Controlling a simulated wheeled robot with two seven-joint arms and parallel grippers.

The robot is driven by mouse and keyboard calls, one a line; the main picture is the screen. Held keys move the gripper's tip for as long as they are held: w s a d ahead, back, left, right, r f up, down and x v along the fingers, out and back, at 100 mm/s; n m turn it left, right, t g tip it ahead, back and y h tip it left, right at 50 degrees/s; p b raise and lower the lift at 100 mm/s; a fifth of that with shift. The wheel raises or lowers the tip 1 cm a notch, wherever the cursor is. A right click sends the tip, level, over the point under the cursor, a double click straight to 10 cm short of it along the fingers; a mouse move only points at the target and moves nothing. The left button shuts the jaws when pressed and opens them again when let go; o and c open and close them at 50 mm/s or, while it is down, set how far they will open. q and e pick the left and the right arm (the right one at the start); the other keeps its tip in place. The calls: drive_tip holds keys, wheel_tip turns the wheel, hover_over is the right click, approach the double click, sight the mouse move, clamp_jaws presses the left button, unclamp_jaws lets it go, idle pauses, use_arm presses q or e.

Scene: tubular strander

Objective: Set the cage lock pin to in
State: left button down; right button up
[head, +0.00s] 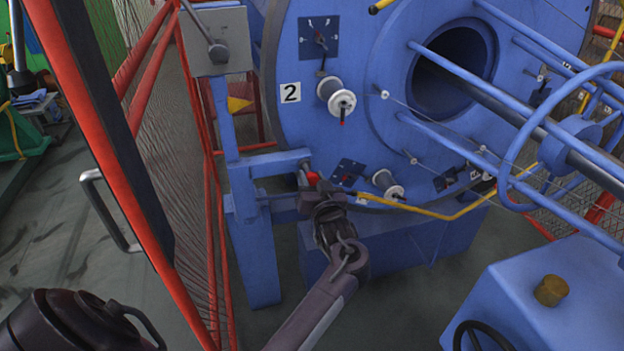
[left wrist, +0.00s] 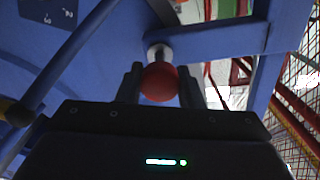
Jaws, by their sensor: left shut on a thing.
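The cage lock pin shows as a red ball knob (head: 312,178) at the end of a blue bracket (head: 270,163), beside the large blue cage disc (head: 300,70). In the left wrist view the red knob (left wrist: 160,82) sits between the two dark fingers, with a short pale shank (left wrist: 160,52) running from it to the blue bracket arm. My left gripper (head: 315,188) is shut on the knob; it also shows in the left wrist view (left wrist: 160,92). How deep the pin sits is hard to tell. My right gripper is not in view.
A yellow bar (head: 425,211) runs right from near the gripper. A white bobbin (head: 337,97) and a "2" label (head: 290,92) are on the disc. A red fence post (head: 100,150) with a handle stands left. A blue housing (head: 550,300) is at lower right.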

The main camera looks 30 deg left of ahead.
sight(308, 171)
use_arm(q)
drive_tip(key=shift+w+a, duration=0.2)
drive_tip(key=shift+a, duration=0.05)
drive_tip(key=x, duration=0.2)
drive_tip(key=shift+w+a+r+b, duration=0.1)
drive_tip(key=shift+w+a+b, duration=0.15)
drive_tip(key=shift+a+b, duration=0.05)
drive_tip(key=c, duration=1.4)
unclamp_jaws()
drive_tip(key=o, duration=0.4)
drive_tip(key=shift+w, duration=0.1)
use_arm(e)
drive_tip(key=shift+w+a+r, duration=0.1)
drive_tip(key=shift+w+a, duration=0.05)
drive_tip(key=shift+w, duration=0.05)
use_arm(q)
drive_tip(key=shift+d, duration=0.1)
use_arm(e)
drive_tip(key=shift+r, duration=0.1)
